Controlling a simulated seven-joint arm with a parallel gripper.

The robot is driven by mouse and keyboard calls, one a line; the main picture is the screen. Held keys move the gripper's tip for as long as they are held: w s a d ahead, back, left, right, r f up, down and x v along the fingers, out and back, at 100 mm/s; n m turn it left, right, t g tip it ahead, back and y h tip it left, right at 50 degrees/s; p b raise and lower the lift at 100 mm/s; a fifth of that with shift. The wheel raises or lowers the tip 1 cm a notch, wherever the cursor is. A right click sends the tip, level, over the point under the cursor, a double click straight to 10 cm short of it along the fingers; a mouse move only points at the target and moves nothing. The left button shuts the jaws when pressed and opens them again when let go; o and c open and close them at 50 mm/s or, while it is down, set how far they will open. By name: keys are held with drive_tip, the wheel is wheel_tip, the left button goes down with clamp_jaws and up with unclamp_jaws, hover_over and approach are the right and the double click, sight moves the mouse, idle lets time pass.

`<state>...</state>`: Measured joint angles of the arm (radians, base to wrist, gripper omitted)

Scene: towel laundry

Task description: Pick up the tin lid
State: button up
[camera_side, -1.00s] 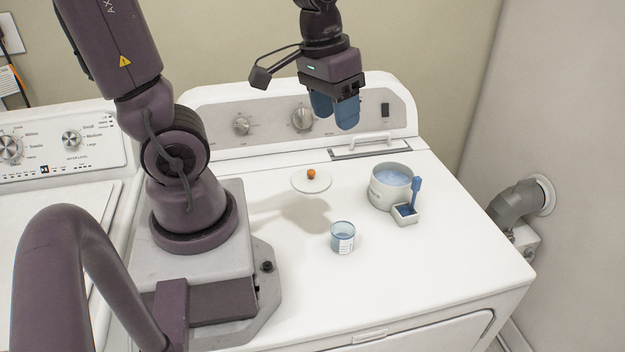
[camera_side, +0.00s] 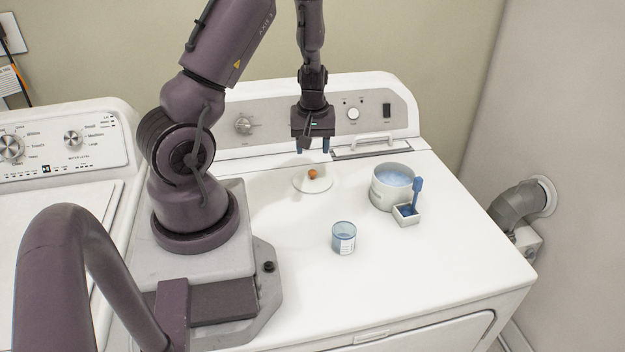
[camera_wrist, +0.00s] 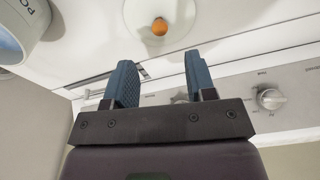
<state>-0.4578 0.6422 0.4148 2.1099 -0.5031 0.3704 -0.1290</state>
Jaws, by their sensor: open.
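The tin lid (camera_side: 313,181) is a flat white disc with an orange knob, lying on the white dryer top in the side view. In the wrist view the lid (camera_wrist: 163,38) shows at the top, just beyond my fingertips. My gripper (camera_side: 313,148) is open and empty, pointing down above and slightly behind the lid. Its two blue fingers (camera_wrist: 157,68) are spread apart in the wrist view and do not touch the lid. A white tin (camera_side: 392,188) with pale contents stands open to the right of the lid; its edge (camera_wrist: 32,45) shows at top left in the wrist view.
A blue glass cup (camera_side: 343,238) stands nearer the front. The control panel (camera_side: 270,125) rises close behind my gripper. The dryer top's front and right are clear.

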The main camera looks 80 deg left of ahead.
sight(312, 171)
drive_tip(key=f, duration=0.5)
drive_tip(key=a+f, duration=0.1)
drive_tip(key=f, duration=0.1)
drive_tip(key=shift+w+f, duration=0.1)
drive_tip(key=shift+f, duration=0.3)
clamp_jaws()
